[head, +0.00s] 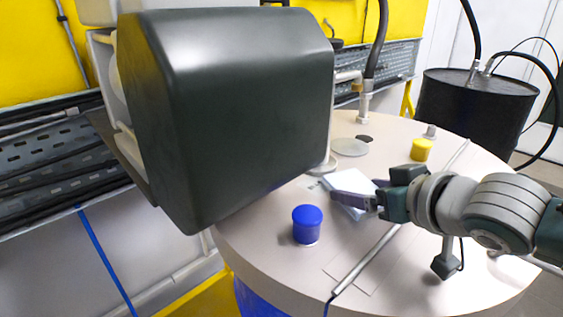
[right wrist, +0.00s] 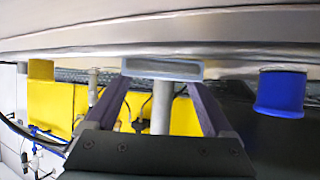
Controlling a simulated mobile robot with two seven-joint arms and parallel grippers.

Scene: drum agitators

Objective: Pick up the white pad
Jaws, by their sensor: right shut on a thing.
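The white pad (head: 349,184) is a flat, pale piece at the middle of the round table in the head view. My right gripper (head: 356,201) reaches in from the right and is shut on the pad. In the right wrist view the pad (right wrist: 162,69) shows edge-on as a pale grey-white block between the two fingertips of the right gripper (right wrist: 163,82). It is close to the tabletop; I cannot tell whether it touches it. The fingers cover part of the pad in the head view. My left gripper is not in view.
A long metal rod (head: 372,255) lies across the round table (head: 262,243). A black drum (head: 474,110) stands at the back right.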

